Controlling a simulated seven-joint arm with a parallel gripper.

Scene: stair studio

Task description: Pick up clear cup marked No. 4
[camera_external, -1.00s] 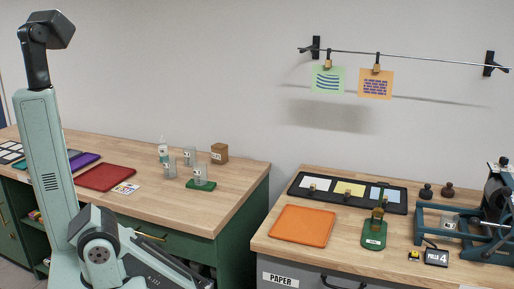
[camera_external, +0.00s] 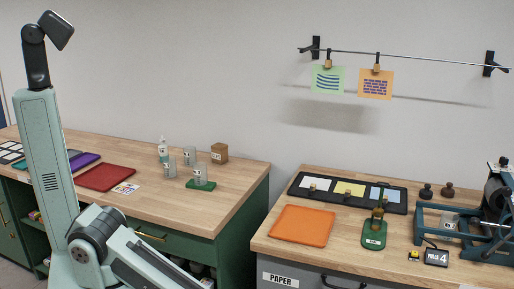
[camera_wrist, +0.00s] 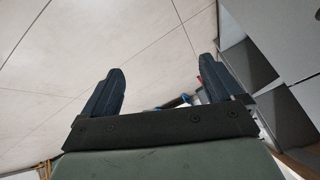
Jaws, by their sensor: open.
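Several clear cups with small white labels stand on the left wooden counter in the external view. One clear cup (camera_external: 200,171) stands on a green base (camera_external: 201,185). Another clear cup (camera_external: 189,155) stands behind, and one more clear cup (camera_external: 169,169) stands in front of a bottle. The label numbers are too small to read, so I cannot tell which is No. 4. My gripper (camera_wrist: 160,88) shows in the wrist view with its two dark fingers wide apart and nothing between them. It points at pale floor tiles, away from the cups. The external view does not show my fingers.
A clear bottle (camera_external: 163,150) and a brown block (camera_external: 219,153) stand near the cups. A red tray (camera_external: 104,177) and a printed card (camera_external: 126,188) lie to their left. The right counter holds an orange tray (camera_external: 303,225). The left counter's right end is clear.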

